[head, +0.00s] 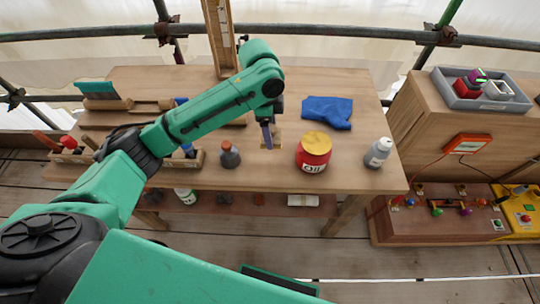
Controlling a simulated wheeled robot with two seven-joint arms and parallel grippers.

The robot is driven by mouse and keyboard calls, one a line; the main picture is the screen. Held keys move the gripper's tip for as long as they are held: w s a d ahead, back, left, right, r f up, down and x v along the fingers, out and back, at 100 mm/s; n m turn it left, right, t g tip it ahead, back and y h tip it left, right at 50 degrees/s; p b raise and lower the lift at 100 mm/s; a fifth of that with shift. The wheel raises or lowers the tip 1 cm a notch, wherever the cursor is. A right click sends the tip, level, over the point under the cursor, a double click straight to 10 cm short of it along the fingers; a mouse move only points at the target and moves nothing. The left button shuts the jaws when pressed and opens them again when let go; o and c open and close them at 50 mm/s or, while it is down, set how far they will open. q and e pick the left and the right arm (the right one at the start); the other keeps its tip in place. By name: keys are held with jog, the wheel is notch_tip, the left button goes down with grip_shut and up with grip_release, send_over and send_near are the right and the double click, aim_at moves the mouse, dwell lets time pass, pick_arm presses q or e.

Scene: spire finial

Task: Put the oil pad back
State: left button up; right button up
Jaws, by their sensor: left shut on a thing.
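The red tin marked OIL (313,163) stands on the workbench, right of my left gripper, with a yellow top (316,142). I cannot tell whether that yellow is a pad, a lid or oil. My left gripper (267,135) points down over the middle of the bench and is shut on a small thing. A small pale tan block (276,136) shows at its fingertips; it may be the oil pad, but it is mostly hidden by the fingers. I cannot tell whether it touches the bench. My right gripper is not in view.
A dark bottle with a red cap (230,155) stands left of the gripper. A blue cloth (327,112) lies behind the tin; a grey bottle (378,152) stands right. A brush (101,95) and wooden rack (70,152) are at left. A grey crate (483,92) sits on the cabinet.

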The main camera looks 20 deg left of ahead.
pick_arm(q)
notch_tip(320, 180, down, 10)
jog(key=shift+s+f+p, duration=0.1)
jog(key=shift+f+p, duration=0.1)
jog(key=shift+p, duration=0.2)
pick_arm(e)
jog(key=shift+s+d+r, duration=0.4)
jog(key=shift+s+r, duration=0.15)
pick_arm(q)
jog(key=shift+d+f, duration=0.1)
jog(key=shift+f, duration=0.05)
jog(key=o, duration=1.2)
jog(key=r, duration=0.4)
jog(key=a+r, duration=0.1)
jog(key=r, duration=0.3)
jog(key=r+b, duration=0.1)
jog(key=r, duration=0.3)
jog(key=shift+s+a+r, duration=0.15)
jog(key=shift+a+r, duration=0.05)
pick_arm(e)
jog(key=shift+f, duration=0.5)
